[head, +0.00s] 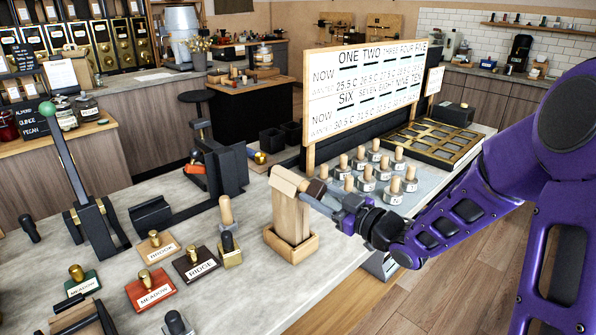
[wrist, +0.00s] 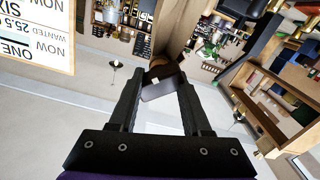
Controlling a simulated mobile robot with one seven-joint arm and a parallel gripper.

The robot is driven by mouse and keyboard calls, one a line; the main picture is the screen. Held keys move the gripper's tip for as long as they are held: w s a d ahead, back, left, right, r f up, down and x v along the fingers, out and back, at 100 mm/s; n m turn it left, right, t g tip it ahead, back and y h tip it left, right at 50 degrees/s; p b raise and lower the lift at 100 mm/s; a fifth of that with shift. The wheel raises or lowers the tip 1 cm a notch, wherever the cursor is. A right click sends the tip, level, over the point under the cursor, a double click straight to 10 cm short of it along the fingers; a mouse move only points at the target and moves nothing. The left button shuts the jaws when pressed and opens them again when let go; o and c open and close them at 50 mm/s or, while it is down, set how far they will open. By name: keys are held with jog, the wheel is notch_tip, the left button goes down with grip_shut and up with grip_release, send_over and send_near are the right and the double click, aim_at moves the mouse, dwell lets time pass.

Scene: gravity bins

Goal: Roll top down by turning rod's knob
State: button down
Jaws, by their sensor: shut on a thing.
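A pale wooden stand (head: 290,212) stands upright in a wooden tray base (head: 280,246) near the counter's right edge. A tilted wooden top piece (head: 286,180) sits at its upper end. A dark brown knob (head: 316,187) sticks out on the right side of that top. My gripper (head: 326,196) reaches in from the right and is shut on the knob. In the wrist view the knob (wrist: 161,71) lies between the fingertips (wrist: 160,80), with wood behind it. The rod itself is not clearly visible.
Several label stamps (head: 150,290) and a lever press (head: 95,222) stand to the left. A brass grid tray (head: 433,138) lies at the back right. The floor at right is clear.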

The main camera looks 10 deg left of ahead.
jog(key=shift+m, duration=0.4)
jog(key=c, duration=0.5)
grip_release()
jog(key=shift+p+v, duration=0.3)
jog(key=shift+v, duration=2.2)
